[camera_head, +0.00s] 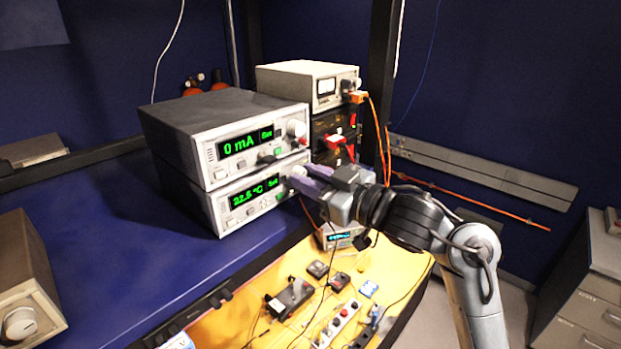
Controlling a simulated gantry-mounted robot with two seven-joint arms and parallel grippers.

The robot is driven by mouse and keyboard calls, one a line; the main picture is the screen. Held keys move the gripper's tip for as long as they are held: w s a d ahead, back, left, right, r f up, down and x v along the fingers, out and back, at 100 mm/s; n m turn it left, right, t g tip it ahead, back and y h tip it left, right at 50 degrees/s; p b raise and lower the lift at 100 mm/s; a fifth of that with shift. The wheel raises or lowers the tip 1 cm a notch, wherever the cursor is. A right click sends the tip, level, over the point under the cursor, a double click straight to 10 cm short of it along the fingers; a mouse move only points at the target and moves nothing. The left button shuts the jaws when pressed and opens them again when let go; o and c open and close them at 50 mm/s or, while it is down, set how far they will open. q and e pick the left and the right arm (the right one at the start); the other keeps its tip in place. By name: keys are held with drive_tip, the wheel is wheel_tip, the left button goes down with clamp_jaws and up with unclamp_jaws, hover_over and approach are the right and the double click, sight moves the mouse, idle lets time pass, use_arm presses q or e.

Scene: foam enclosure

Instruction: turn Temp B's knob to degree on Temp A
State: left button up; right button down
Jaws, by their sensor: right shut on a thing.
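Two stacked grey instruments stand on the blue shelf. The lower instrument (238,207) has a green display (254,192) that reads about 21.5 °C with "Set" beside it; the first digits are hard to read. My right gripper (293,179) comes in from the right and is shut at the right end of this panel, on its knob, which the purple fingers mostly hide. The upper instrument (205,150) shows "0 mA" and "Set" and has its own knob (296,128). I cannot read any Temp A or Temp B label. My left gripper is not in view.
A meter unit (295,75) stands behind, above dark modules with red and orange cables. A small box with a cyan display (341,238) sits below my right gripper. The yellow bench (260,297) holds loose devices and cables. Another knobbed box (22,290) is at left.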

drive_tip(key=n+b, duration=0.2)
drive_tip(key=n, duration=0.4)
drive_tip(key=shift+f, duration=0.1)
drive_tip(key=shift+n+b, duration=0.6)
drive_tip(key=shift+n, duration=0.3)
drive_tip(key=shift+n, duration=0.3)
drive_tip(key=c, duration=0.9)
unclamp_jaws()
